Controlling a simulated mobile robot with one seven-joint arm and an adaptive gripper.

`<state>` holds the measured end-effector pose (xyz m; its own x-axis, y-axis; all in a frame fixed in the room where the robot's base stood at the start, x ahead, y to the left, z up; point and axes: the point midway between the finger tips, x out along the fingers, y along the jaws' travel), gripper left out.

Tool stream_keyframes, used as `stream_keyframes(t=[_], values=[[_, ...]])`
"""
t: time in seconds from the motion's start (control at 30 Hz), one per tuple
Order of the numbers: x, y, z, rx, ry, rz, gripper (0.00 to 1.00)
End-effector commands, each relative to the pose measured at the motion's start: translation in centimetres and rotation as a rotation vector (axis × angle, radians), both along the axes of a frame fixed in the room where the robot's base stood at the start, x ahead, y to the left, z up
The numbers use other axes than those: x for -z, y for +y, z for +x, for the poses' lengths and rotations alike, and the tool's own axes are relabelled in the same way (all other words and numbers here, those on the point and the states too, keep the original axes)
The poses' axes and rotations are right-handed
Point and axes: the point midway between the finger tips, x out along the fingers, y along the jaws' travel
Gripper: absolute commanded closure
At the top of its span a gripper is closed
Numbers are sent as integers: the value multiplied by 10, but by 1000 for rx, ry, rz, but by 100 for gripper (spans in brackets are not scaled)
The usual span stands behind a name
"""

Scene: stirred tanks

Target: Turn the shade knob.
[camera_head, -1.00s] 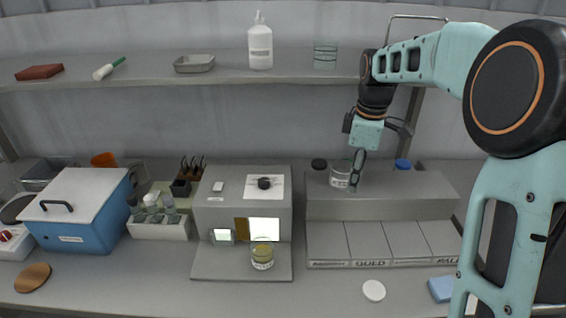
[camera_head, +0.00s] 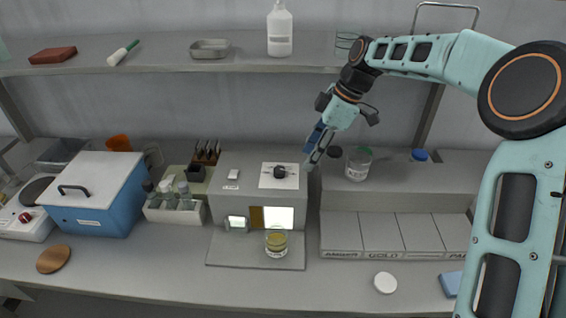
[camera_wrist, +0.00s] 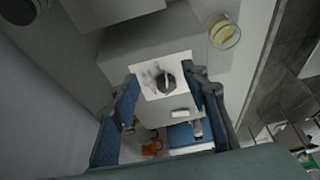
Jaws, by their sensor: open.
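The shade knob (camera_head: 279,172) is a small black round knob on a white plate (camera_head: 265,182) on top of the grey box (camera_head: 230,202). In the wrist view the knob (camera_wrist: 165,80) shows dark with a light bar across it, between my fingers but farther off. My gripper (camera_head: 310,160) is to the right of the knob and above the box, tilted down to the left. It is open and empty, with blue pads on its fingers (camera_wrist: 165,95). The knob is not touched.
A jar of yellow liquid (camera_head: 276,243) stands before the box's lit window. A clear jar (camera_head: 358,164) and a blue cap (camera_head: 419,155) sit on the raised step at right. The shelf (camera_head: 180,64) runs behind. A blue cooler (camera_head: 90,205) is at left.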

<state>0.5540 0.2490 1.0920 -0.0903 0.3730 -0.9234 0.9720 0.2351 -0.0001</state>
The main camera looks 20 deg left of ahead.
Motion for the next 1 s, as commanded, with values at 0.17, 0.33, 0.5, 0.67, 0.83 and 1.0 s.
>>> stream_keyframes(t=[0.17,0.33,0.5,0.67,0.83,1.0], values=[[-2,40,-10,-4,0,-1,58],[20,58,-15,1,5,-2,58],[39,66,-16,1,2,-3,58],[46,69,-17,1,0,-2,58],[47,69,-16,1,-1,-2,58],[47,68,-16,1,-1,-2,67]])
